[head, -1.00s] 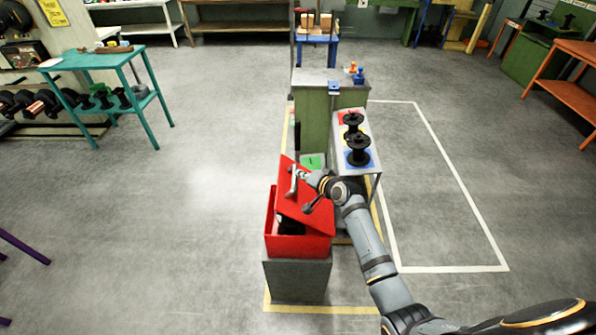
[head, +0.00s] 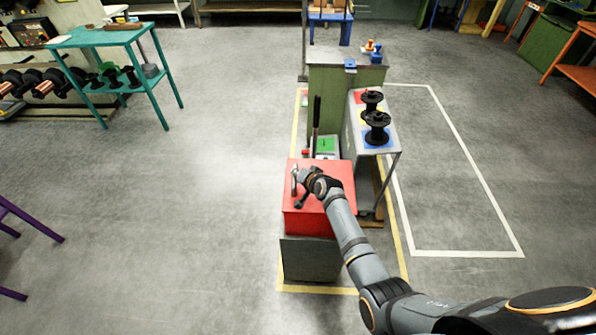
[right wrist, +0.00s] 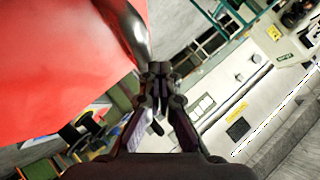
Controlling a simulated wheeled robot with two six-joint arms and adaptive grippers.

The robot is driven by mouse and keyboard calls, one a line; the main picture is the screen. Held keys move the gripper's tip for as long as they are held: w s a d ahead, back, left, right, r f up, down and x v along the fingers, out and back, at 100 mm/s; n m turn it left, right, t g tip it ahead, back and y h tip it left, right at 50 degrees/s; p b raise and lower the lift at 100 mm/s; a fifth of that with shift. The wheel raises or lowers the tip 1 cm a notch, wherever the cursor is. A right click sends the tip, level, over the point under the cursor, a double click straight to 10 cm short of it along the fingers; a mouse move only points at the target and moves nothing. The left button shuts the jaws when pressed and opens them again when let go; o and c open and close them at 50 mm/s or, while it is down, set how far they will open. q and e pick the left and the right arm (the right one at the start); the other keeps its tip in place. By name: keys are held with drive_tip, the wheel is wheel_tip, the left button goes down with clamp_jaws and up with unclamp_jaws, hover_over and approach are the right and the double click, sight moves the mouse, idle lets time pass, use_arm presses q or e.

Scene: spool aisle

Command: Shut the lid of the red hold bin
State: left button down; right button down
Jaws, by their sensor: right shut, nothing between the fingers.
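The red hold bin (head: 308,222) stands on a grey block in the head view. Its red lid (head: 333,171) lies flat over the top, and no opening shows. A silver handle (head: 294,182) is at the lid's left side. My right gripper (head: 302,177) is at the lid beside the handle, shut and empty. In the right wrist view the closed fingertips (right wrist: 158,70) are close to the silver handle (right wrist: 128,32) and the red lid (right wrist: 60,55); I cannot tell whether they touch. My left gripper is not in view.
A narrow table (head: 394,137) with black spools (head: 376,130) stands right behind the bin. A green cabinet (head: 338,110) and a dark upright lever (head: 316,118) are behind it. The floor left of the bin is clear.

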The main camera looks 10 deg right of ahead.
drive_tip(key=shift+s+a+f, duration=0.1)
drive_tip(key=shift+f, duration=0.2)
drive_tip(key=s+r+p, duration=0.3)
drive_tip(key=s+r, duration=0.4)
drive_tip(key=r, duration=0.4)
drive_tip(key=shift+s, duration=0.2)
drive_tip(key=shift+r, duration=0.1)
